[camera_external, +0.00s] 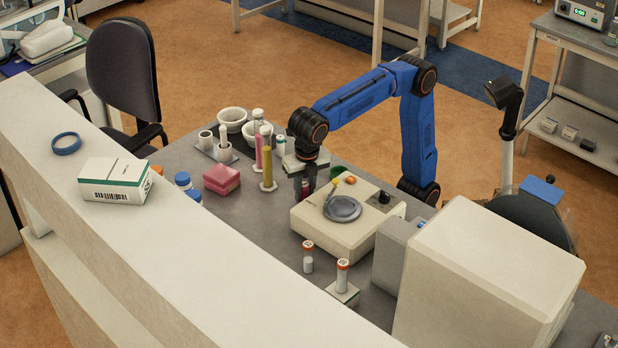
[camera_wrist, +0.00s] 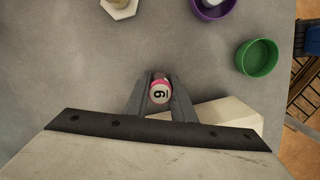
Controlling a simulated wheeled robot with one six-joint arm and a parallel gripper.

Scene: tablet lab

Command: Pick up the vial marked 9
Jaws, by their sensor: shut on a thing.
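The vial marked 9 (camera_wrist: 159,92) shows from above in the wrist view, with a round white top bearing the digit and a pink-red ring around it. My gripper (camera_wrist: 160,85) has one finger on each side of the vial and is shut on it. In the external view my gripper (camera_external: 306,188) points down at the left edge of the balance, and a small red part of the vial (camera_external: 304,190) shows between the fingers. How far the vial's base is from the bench cannot be told.
The balance (camera_external: 318,224) with its grey pan stands close on the right. Tall tubes (camera_external: 267,165), white mortars (camera_external: 232,119) and a pink box (camera_external: 221,179) stand to the left. A green bowl (camera_wrist: 257,57) and a purple bowl (camera_wrist: 212,8) are in the wrist view. Orange-capped vials (camera_external: 308,257) stand in front.

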